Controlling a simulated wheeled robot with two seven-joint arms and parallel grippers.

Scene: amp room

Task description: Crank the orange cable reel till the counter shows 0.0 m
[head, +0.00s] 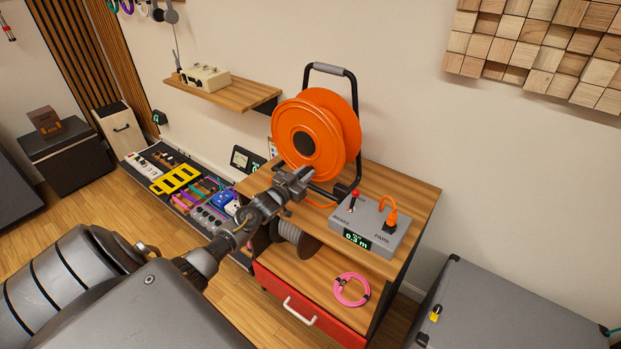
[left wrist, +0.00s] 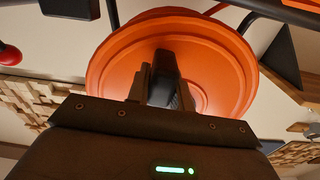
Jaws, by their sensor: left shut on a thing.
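The orange cable reel (head: 318,130) stands in a black tubular frame on the wooden cabinet top. The grey control box (head: 372,226) beside it has a red-knobbed lever (head: 354,197), an orange plug in its top and a green counter (head: 357,239) that appears to read 0.3 m. My left gripper (head: 300,178) is at the lower front of the reel, shut on what looks like the crank handle. In the left wrist view the reel (left wrist: 120,60) fills the top, with the dark handle (left wrist: 172,88) at the fingers. The grip hides most of the crank. My right gripper is out of view.
The cabinet shelf holds a grey spool (head: 290,232) and a pink cable coil (head: 351,290). A red drawer (head: 300,310) is below. A pedalboard (head: 185,185) lies on the floor at left, and a grey case (head: 500,310) stands at right.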

